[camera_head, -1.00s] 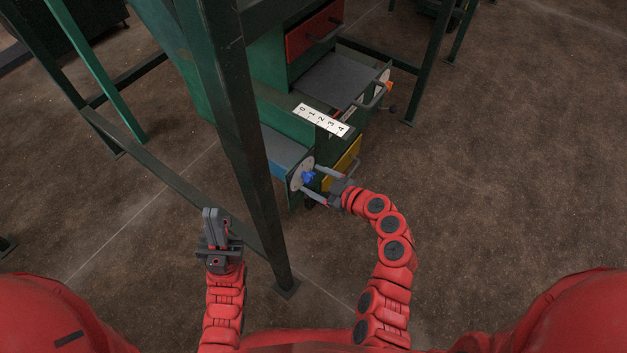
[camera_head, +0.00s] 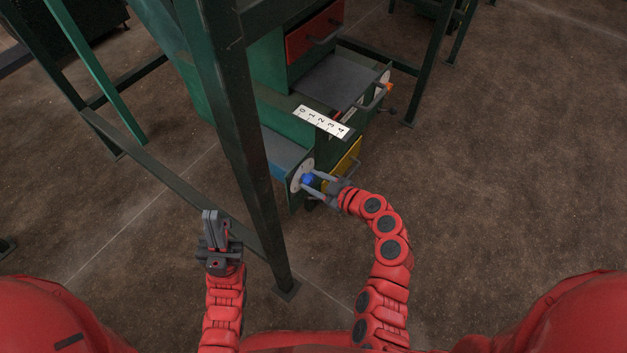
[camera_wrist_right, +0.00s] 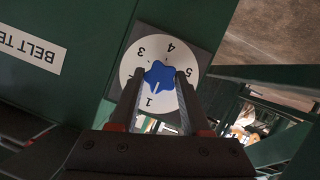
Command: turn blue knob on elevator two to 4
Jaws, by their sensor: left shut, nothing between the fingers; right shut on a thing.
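The blue knob (camera_head: 308,179) sits on a round white dial (camera_head: 295,178) on the green machine's side. In the right wrist view the knob (camera_wrist_right: 161,77) is star-shaped, and its dial (camera_wrist_right: 130,63) shows upside-down numbers, with 1, 3, 4 and 5 readable. A short white mark on the knob seems to point towards the 1. My right gripper (camera_head: 312,183) is shut on the knob, one finger on each side; its fingers also show in the wrist view (camera_wrist_right: 160,74). My left gripper (camera_head: 212,213) is shut and empty, upright left of the green post, away from the knob.
A dark green post (camera_head: 240,140) stands between my two grippers. A white 0 to 4 scale (camera_head: 321,122) lies above the knob. A yellow panel (camera_head: 347,160), a red drawer (camera_head: 314,32) and an orange knob (camera_head: 384,87) are nearby. The floor to the right is clear.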

